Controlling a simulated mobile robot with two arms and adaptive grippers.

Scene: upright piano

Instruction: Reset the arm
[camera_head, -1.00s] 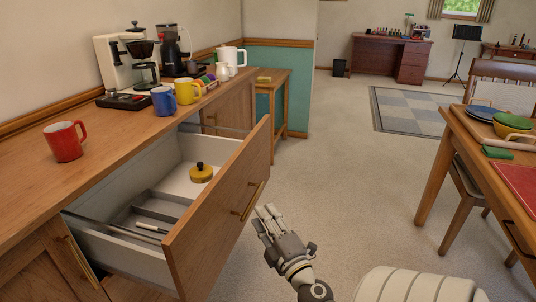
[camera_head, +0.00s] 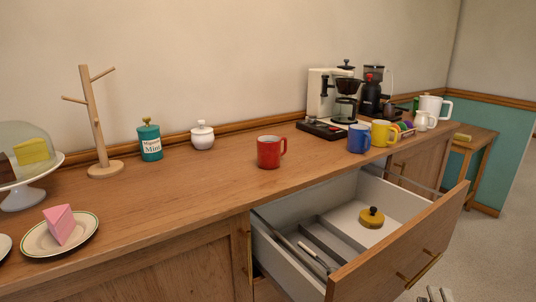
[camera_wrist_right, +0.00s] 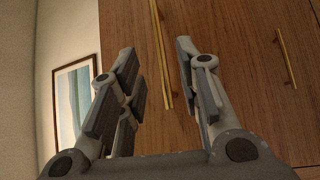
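My right gripper (camera_wrist_right: 157,55) is open and empty in the right wrist view. Its fingers stand apart in front of a wooden front with brass handles (camera_wrist_right: 162,55). In the head view, the tips of a gripper (camera_head: 435,295), which looks like my right one, show at the bottom edge beside the open drawer's front (camera_head: 400,245). Whether it touches the drawer cannot be told. My left gripper is out of view. The drawer holds a yellow pot lid with a black knob (camera_head: 371,218) and a thin utensil (camera_head: 313,256).
The counter (camera_head: 200,205) carries a red mug (camera_head: 270,152), a blue mug (camera_head: 358,139), a yellow mug (camera_head: 382,133), a coffee maker (camera_head: 325,105), a wooden mug tree (camera_head: 98,135) and a cake plate (camera_head: 60,240). The drawer juts out. Open floor (camera_head: 500,240) lies at right.

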